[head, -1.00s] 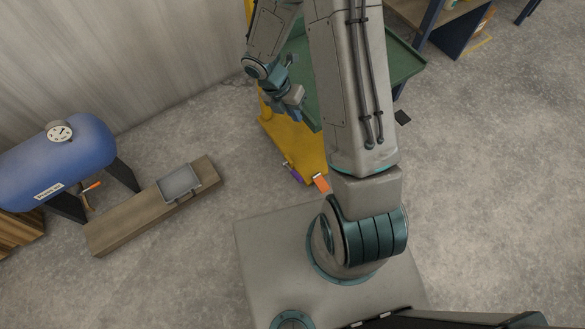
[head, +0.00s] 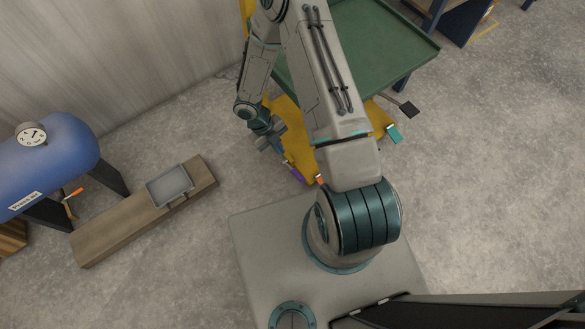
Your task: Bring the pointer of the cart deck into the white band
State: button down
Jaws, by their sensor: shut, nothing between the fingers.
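The cart has a green deck (head: 350,45) at the top of the view and a yellow base (head: 292,122) below it. A purple pedal (head: 294,173) and an orange pedal (head: 320,180), mostly hidden by my arm, stick out at the base's near side. A teal pedal (head: 394,134) and a black pedal (head: 408,109) stick out on its right. My gripper (head: 276,148) is shut and empty, low beside the yellow base's left edge, just above and left of the purple pedal. I cannot tell if it touches anything. I cannot make out the deck's pointer or the white band.
A blue tank (head: 55,160) with a round gauge (head: 31,134) and an orange-handled lever (head: 74,192) stands at the left. A wooden plank (head: 110,233) carries a grey tray (head: 170,185). Bare floor (head: 490,190) lies open at the right. A wall runs behind.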

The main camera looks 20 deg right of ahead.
aim_at(297, 174)
jog(key=b+x, duration=0.5)
jog(key=x, duration=0.9)
jog(key=shift+d+b, duration=0.1)
jog(key=shift+b, duration=0.3)
